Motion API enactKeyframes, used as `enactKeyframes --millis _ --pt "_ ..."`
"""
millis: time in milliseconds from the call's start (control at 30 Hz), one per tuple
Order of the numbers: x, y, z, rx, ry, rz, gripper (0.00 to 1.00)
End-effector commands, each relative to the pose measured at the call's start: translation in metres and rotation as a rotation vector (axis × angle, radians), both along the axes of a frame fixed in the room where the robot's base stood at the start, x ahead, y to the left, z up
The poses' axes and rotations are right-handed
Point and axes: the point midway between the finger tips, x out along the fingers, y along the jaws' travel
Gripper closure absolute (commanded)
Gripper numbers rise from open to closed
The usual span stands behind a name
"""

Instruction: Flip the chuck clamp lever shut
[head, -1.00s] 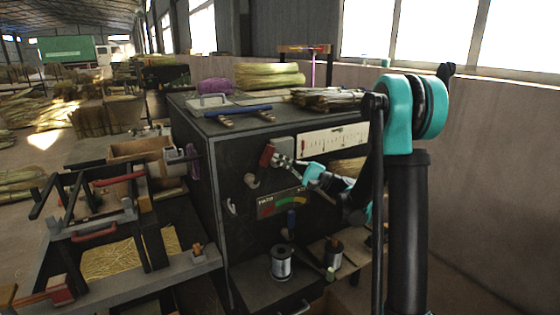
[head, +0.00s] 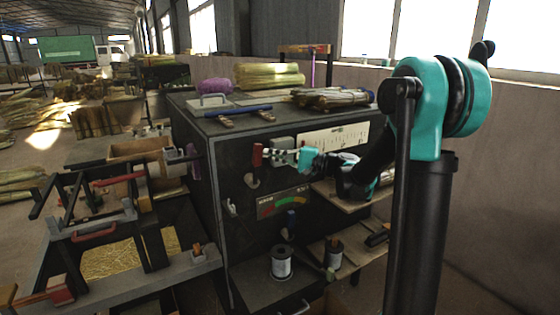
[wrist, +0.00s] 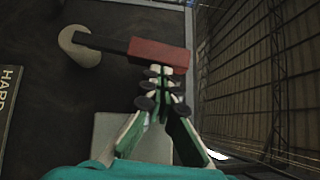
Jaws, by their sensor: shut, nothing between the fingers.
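A lever with a red grip (head: 257,155) stands nearly upright on the dark machine's front, above its pale round pivot (head: 251,181). I take it for the chuck clamp lever; no marking on it confirms this. The wrist view shows its red grip (wrist: 160,54), dark shaft and pivot (wrist: 75,40). My gripper (head: 270,156) is just right of the red grip, shut and empty. In the wrist view the fingertips (wrist: 155,72) meet at the side of the grip and seem to touch it. The exact contact is hard to tell.
A grey box (head: 284,145) sits on the machine front behind my fingers. A coloured gauge plate (head: 284,202) is below the lever. Wire spools stand on low shelves. A frame with red handles (head: 95,232) stands at the left. Space left of the lever looks clear.

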Motion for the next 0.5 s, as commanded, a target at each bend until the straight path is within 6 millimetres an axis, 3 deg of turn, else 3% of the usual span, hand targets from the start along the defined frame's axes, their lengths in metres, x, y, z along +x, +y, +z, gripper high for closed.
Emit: enactKeyframes --millis 500 --pt "-0.030 0.043 0.014 -0.372 -0.253 0.003 1.00"
